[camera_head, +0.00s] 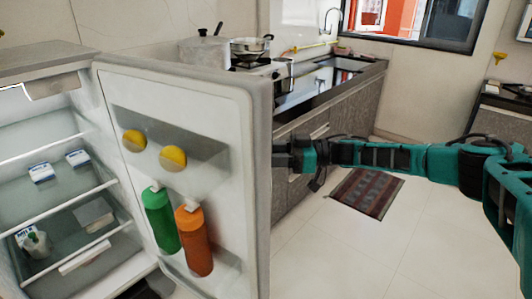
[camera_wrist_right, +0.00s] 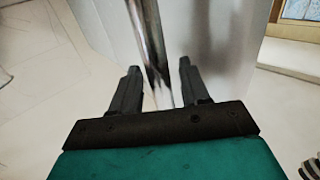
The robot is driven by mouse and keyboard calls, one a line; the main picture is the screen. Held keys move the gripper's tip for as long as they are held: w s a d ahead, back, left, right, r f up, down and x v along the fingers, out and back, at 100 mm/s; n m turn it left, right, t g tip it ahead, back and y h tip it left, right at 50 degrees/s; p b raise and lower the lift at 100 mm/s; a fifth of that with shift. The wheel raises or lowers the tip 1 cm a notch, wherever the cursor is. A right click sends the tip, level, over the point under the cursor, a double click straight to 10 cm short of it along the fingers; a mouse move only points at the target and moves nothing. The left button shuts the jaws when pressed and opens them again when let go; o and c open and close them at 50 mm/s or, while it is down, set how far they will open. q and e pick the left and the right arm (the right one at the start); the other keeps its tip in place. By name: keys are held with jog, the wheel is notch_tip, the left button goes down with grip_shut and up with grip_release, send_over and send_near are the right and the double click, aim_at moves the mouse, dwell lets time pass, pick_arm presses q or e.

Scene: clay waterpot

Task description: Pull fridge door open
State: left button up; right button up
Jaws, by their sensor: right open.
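The fridge (camera_head: 40,52) stands at the left of the head view with its door (camera_head: 225,130) swung wide open. The door's inner side faces me and its shelves hold a green bottle (camera_head: 161,220), an orange bottle (camera_head: 195,240) and two yellow round items (camera_head: 173,158). My right gripper (camera_head: 280,153) is at the door's free edge, its fingertips partly hidden behind it. In the right wrist view, the metal door handle (camera_wrist_right: 150,45) runs between the two spread fingers of my right gripper (camera_wrist_right: 157,85). The fingers stand apart from the handle. My left gripper is out of view.
A kitchen counter (camera_head: 335,110) with a stove (camera_head: 265,68), pots (camera_head: 205,50) and a sink stands behind the door. A striped rug (camera_head: 366,192) lies on the floor. The tiled floor (camera_head: 350,260) at front right is clear. White cartons (camera_head: 41,172) sit inside the fridge.

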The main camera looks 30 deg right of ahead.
jog(key=b+v, duration=0.1)
jog(key=v, duration=1.1)
jog(key=shift+s+d, duration=0.2)
jog(key=shift+d, duration=0.15)
